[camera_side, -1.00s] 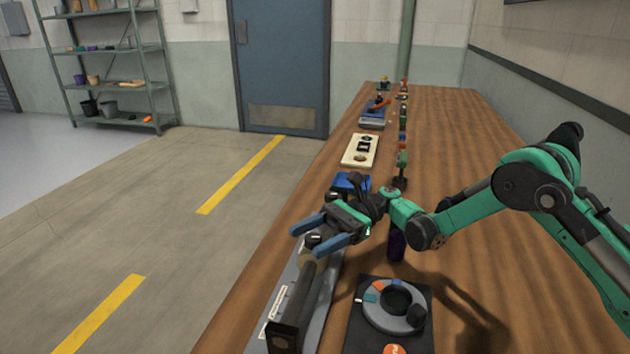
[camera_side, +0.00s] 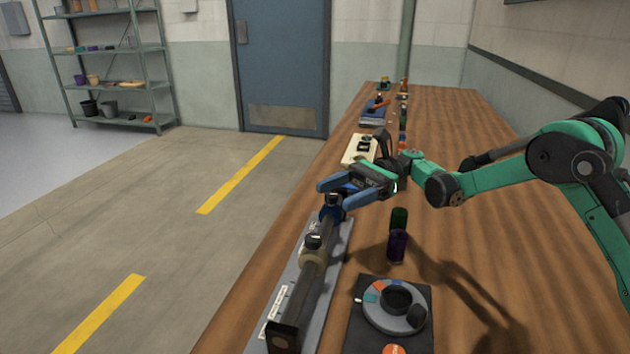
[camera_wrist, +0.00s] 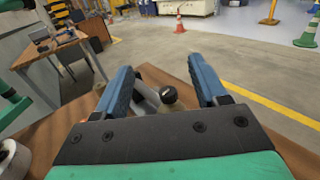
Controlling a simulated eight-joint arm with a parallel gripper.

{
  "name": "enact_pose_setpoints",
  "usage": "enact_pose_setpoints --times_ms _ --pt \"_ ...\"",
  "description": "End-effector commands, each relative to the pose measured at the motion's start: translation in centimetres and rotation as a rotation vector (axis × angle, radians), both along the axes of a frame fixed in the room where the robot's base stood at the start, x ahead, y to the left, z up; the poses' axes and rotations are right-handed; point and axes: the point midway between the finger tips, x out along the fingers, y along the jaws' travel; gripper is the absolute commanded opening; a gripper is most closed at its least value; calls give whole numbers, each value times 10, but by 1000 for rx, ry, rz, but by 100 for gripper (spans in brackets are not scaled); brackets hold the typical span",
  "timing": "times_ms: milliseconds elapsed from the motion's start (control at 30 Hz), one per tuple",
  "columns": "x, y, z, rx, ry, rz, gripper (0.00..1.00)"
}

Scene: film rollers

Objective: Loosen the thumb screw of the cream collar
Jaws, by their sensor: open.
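The cream collar (camera_side: 312,256) sits around the dark roller on the grey base plate. Its black thumb screw (camera_side: 313,241) stands up on top, with a pale mark beside it. A blue collar (camera_side: 333,212) with a dark knob sits at the roller's far end. My gripper (camera_side: 323,194) is open and empty, above and near the blue collar, beyond the cream collar and apart from its screw. In the wrist view, a black knob (camera_wrist: 168,96) on a cream-tan part shows between my spread blue fingers (camera_wrist: 165,78), farther out than their tips.
A dark pad with a grey ring dial (camera_side: 378,307) lies right of the base plate. Purple (camera_side: 397,246) and green (camera_side: 399,217) cylinders stand behind it. A cream board (camera_side: 358,150) and other items line the bench farther back. The bench's right side is mostly clear.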

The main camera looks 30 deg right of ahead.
Motion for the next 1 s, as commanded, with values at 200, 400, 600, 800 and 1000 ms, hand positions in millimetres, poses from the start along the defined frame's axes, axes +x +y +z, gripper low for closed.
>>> enact_pose_setpoints --times_ms 200,400,600,800,1000 --pt "2 18 57 -119 35 20 65" --pt "1 58 36 -567 94 55 65" --pt "-6 70 30 -1040 30 56 65" --pt "-9 64 44 -1360 -97 30 65" --pt "-8 57 60 -1566 -224 0 65"
